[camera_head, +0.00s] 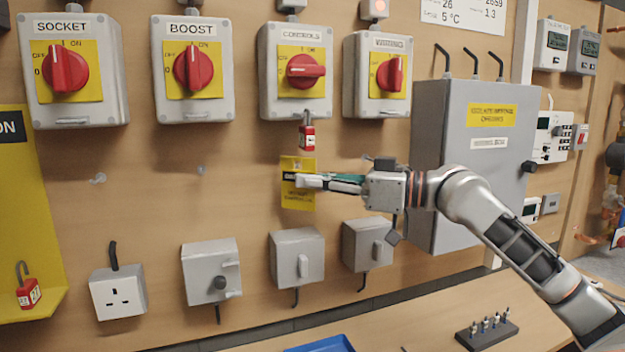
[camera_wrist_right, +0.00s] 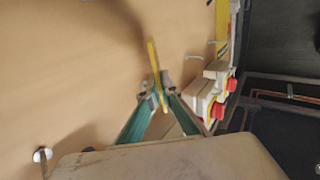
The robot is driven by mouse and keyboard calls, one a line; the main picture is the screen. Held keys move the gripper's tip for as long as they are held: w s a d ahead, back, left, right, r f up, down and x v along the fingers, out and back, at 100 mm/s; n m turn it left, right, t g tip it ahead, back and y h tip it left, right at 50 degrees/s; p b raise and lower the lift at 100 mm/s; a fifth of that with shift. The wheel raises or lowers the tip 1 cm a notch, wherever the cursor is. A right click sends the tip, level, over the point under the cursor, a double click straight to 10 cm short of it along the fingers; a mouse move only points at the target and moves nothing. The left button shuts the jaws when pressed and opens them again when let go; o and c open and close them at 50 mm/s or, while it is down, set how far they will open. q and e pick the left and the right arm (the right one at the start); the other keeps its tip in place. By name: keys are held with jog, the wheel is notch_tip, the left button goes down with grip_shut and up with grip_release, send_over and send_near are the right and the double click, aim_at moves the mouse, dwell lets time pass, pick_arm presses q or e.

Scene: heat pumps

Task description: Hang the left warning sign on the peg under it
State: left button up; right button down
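A yellow warning sign (camera_head: 298,200) with dark print is upright in front of the wooden board, below the controls switch box. My right gripper (camera_head: 300,180) reaches in from the right, its fingers crossing the sign's middle. In the right wrist view the sign (camera_wrist_right: 152,55) shows edge-on between the closed fingertips (camera_wrist_right: 158,88). A red padlock (camera_head: 307,138) hangs from the controls box just above the sign; I cannot tell if they touch. Small pale pegs stick out of the board below the socket box (camera_head: 98,178) and the boost box (camera_head: 201,170). The peg at the sign is hidden. My left gripper is out of view.
Switch boxes with red knobs (camera_head: 194,68) line the board above, grey outlets (camera_head: 297,257) below. A large grey cabinet (camera_head: 470,140) stands out to the right, behind my right arm. A yellow lockout panel (camera_head: 25,240) is at far left. The bench (camera_head: 440,320) lies below.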

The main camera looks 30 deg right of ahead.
jog(key=shift+w+d+f+p, duration=0.1)
jog(key=shift+w+d+p, duration=0.15)
jog(key=shift+w+p, duration=0.7)
dwell(0.9)
jog(key=shift+w+f+b, duration=0.15)
jog(key=shift+f+b, duration=0.15)
dwell(0.7)
jog(key=c, duration=2.2)
grip_release()
jog(key=shift+v, duration=6.05)
